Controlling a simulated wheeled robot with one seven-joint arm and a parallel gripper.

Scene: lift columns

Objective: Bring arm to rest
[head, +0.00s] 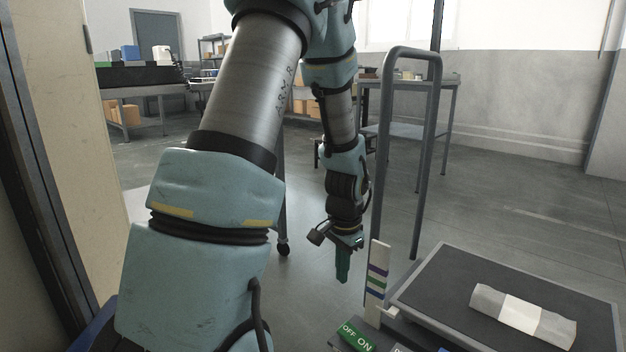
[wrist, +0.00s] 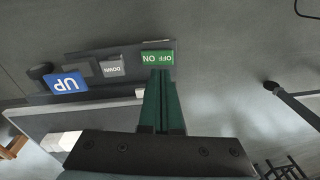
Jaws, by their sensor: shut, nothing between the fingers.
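My arm reaches forward from the left of the head view, and its forearm hangs down near the middle. My gripper (head: 343,279) has dark green fingers that point down over open floor, left of the striped post. It is shut and empty. In the wrist view its fingers (wrist: 159,75) lie together, their tips in line with the green OFF/ON switch (wrist: 157,57). That switch also shows at the bottom of the head view (head: 356,337); the fingers look apart from it there.
The panel (wrist: 133,55) also carries a blue UP button (wrist: 67,83) and a grey DOWN button (wrist: 111,66). A dark-topped lift platform (head: 452,275) at right holds a grey and white parcel (head: 522,316). A tall handle frame (head: 434,110) stands behind. A door edge (head: 70,150) is at left.

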